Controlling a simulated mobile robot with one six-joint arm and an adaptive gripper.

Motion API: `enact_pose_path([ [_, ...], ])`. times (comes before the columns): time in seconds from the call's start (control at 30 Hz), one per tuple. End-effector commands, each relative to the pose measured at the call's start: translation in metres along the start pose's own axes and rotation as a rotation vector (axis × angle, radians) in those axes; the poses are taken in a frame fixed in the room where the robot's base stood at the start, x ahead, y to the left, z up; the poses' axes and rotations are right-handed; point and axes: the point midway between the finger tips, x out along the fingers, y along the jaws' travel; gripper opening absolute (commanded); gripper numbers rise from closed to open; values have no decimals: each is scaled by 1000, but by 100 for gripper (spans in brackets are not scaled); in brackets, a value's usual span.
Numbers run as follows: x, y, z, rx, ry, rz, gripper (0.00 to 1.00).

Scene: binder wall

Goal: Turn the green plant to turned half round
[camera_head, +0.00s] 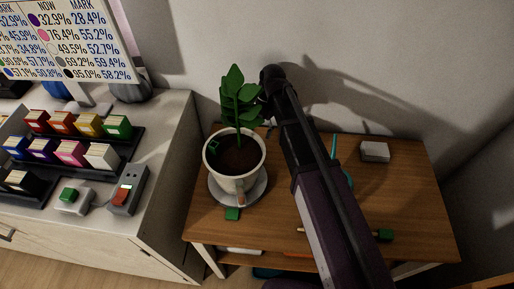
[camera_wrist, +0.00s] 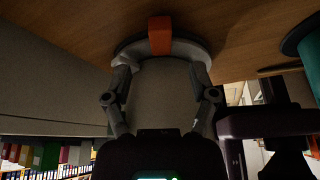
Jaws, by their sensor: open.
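The green plant (camera_head: 238,98) stands upright in a white pot (camera_head: 223,172) on a grey saucer (camera_head: 218,193). A green mark (camera_head: 213,146) is on the pot's left rim, and an orange-brown piece (camera_head: 240,190) is at its front. A green square (camera_head: 232,214) lies on the table just before the saucer. In the wrist view, my gripper (camera_wrist: 161,88) is open, with one finger on each side of the pale pot (camera_wrist: 160,108); I cannot tell whether they touch it. An orange block (camera_wrist: 160,36) shows by the saucer there.
The wooden table (camera_head: 410,200) holds a small white box (camera_head: 375,151) at the back right and a teal object (camera_head: 334,148) partly behind my arm. A cabinet with coloured card trays (camera_head: 75,147) and a grey device (camera_head: 128,189) stands close on the left. The wall is behind.

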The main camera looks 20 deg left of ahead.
Motion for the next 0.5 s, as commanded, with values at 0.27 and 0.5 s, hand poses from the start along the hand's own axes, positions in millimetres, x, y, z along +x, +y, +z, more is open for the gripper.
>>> enact_pose_path([
  [0.27, 2, -1, 1, 2, 0, 1, 74],
  [0.5, 14, -1, 2, 3, -1, 1, 74],
])
